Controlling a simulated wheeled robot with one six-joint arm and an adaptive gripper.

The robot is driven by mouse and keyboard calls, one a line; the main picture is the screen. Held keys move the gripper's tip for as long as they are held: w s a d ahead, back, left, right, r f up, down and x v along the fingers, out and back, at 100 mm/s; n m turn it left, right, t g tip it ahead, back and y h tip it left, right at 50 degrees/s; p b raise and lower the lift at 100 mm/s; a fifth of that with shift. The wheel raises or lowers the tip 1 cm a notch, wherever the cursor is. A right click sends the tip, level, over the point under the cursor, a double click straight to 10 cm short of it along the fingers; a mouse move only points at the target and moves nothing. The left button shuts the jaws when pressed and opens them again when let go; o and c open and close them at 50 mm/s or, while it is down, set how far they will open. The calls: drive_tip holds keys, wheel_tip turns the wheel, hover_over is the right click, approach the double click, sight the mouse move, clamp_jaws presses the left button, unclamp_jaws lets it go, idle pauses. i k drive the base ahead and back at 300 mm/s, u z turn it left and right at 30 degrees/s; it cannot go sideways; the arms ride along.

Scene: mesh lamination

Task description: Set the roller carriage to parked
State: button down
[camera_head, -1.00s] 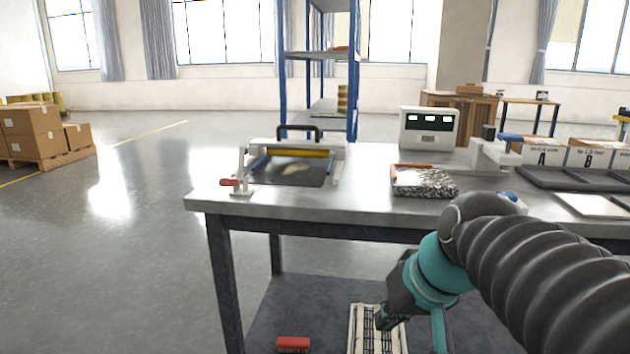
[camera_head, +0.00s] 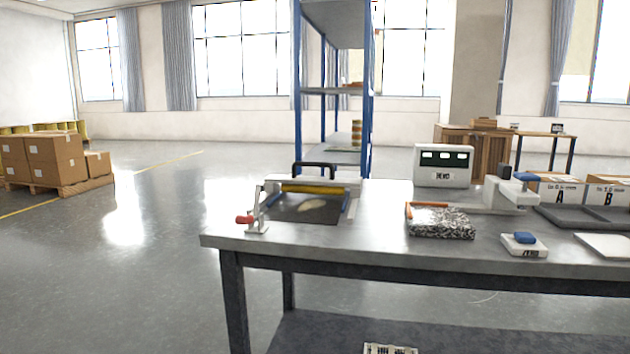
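The laminating station stands at the left end of the metal workbench (camera_head: 370,255). Its roller carriage (camera_head: 315,188) has a yellow roller and a black arched handle (camera_head: 315,167), and sits at the back end of the dark bed (camera_head: 303,211). Blue rails run along the bed's sides. A lever with a red knob (camera_head: 243,220) is at the front left of the station. A pale patch lies on the bed; I cannot tell what it is. My gripper is not in view.
A speckled block (camera_head: 441,223) with an orange-edged item lies mid-bench. A display box (camera_head: 443,165), a blue-topped button (camera_head: 525,241) and labelled bins A and B stand to the right. Blue shelving (camera_head: 367,100) rises behind the bench. Floor left of the bench is clear up to the cartons (camera_head: 55,160).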

sight(331, 185)
drive_tip(key=u, duration=1.8)
drive_tip(key=k, duration=0.8)
drive_tip(key=z, duration=1.35)
drive_tip(key=i, duration=0.5)
